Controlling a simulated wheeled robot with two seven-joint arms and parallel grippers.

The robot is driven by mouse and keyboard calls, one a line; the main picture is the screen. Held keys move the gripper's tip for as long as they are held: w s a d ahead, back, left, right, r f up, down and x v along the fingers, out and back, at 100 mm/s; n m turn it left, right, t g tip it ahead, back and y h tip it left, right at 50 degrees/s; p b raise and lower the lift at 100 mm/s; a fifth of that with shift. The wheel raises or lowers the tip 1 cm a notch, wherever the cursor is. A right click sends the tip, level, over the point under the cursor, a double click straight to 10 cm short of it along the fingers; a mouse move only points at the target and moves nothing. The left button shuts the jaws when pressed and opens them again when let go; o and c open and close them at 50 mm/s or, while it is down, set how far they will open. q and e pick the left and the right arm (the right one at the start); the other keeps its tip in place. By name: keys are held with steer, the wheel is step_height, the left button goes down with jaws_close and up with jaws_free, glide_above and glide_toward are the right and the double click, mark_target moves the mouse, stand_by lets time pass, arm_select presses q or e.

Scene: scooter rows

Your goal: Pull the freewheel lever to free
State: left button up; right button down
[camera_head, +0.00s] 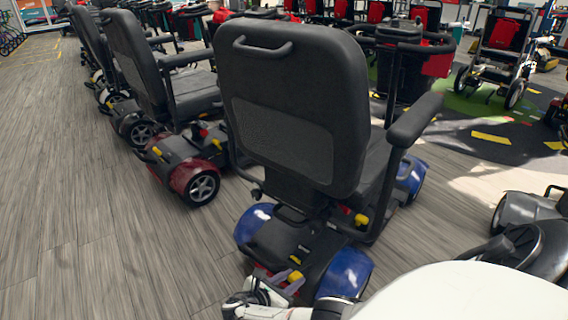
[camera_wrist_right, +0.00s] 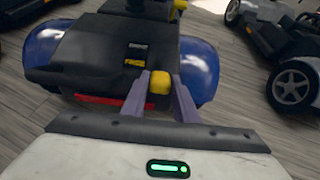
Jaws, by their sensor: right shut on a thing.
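The blue scooter (camera_head: 348,272) stands in front of me with its back toward me. Its yellow freewheel lever (camera_wrist_right: 159,83) sits at the rear, between the purple-grey fingers of my right gripper (camera_wrist_right: 160,92) in the right wrist view. The gripper is shut on the lever. In the head view the right gripper (camera_head: 277,282) is at the scooter's rear deck, low in the picture, and the lever's yellow tip (camera_head: 295,276) shows beside its fingers. A yellow and white label (camera_wrist_right: 136,56) lies on the black rear cover. My left gripper is not in view.
The scooter's tall black seat (camera_head: 290,100) rises above the rear deck. A red scooter (camera_head: 190,165) stands to the left, with more in a row behind it. Another dark scooter (camera_head: 525,215) is close on the right. Grey wood floor (camera_head: 90,220) is clear at the left.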

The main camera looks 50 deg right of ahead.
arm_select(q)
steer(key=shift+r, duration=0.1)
arm_select(e)
steer(key=shift+f, duration=0.1)
steer(key=c, duration=1.4)
jaws_free()
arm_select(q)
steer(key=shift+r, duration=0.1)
arm_select(e)
steer(key=shift+a, duration=0.1)
arm_select(q)
steer(key=p, duration=0.1)
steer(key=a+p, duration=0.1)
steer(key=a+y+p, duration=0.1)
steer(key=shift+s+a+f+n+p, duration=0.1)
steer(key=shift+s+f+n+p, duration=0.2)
steer(key=shift+p, duration=0.05)
arm_select(e)
steer(key=v, duration=1)
